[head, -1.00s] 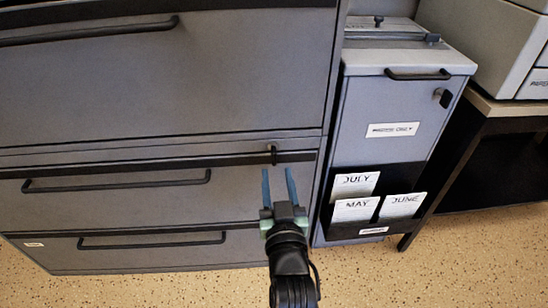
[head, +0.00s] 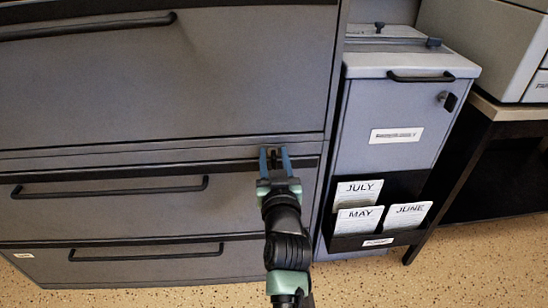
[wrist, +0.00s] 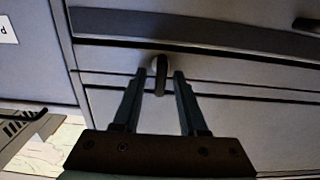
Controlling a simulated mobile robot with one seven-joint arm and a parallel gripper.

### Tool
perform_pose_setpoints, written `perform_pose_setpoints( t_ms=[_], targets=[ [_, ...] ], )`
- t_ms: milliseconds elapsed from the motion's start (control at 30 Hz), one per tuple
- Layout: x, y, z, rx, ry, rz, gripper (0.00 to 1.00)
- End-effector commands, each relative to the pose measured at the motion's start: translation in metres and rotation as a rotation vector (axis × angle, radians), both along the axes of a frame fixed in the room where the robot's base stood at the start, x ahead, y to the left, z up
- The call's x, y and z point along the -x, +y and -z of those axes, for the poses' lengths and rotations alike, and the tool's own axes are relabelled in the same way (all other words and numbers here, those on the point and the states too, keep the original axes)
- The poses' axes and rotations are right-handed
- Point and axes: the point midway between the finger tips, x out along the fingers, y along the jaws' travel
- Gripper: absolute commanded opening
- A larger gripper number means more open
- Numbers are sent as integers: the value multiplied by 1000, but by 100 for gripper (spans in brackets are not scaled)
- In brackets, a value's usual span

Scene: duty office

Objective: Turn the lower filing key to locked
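The lower filing key (head: 274,156) is a small dark tab on the dark strip at the right end of the grey filing cabinet (head: 160,85), above the lower drawers. In the wrist view the key (wrist: 161,76) stands roughly upright against the cabinet front. My gripper (head: 275,152) is at the key, with one blue finger on each side of it. In the wrist view my gripper (wrist: 156,76) is open, and gaps show between the key and both fingers. The key's far end is hard to make out.
Drawer handles (head: 110,187) stick out to the left of my gripper. On the right stands a narrow grey cabinet (head: 385,110) with a lock and a black rack (head: 420,192) of month cards. The speckled floor (head: 400,285) is clear in front.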

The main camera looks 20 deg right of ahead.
Motion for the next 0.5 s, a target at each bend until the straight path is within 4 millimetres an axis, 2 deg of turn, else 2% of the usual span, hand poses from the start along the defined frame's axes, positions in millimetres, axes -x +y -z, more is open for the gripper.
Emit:
perform_pose_setpoints(
  t_ms=[33, 200, 500],
  targets=[
    [0, 0, 0, 0, 0, 0, 31],
    [0, 0, 0, 0, 0, 0, 1],
    [0, 0, 0, -1, 0, 0, 0]
  ],
)
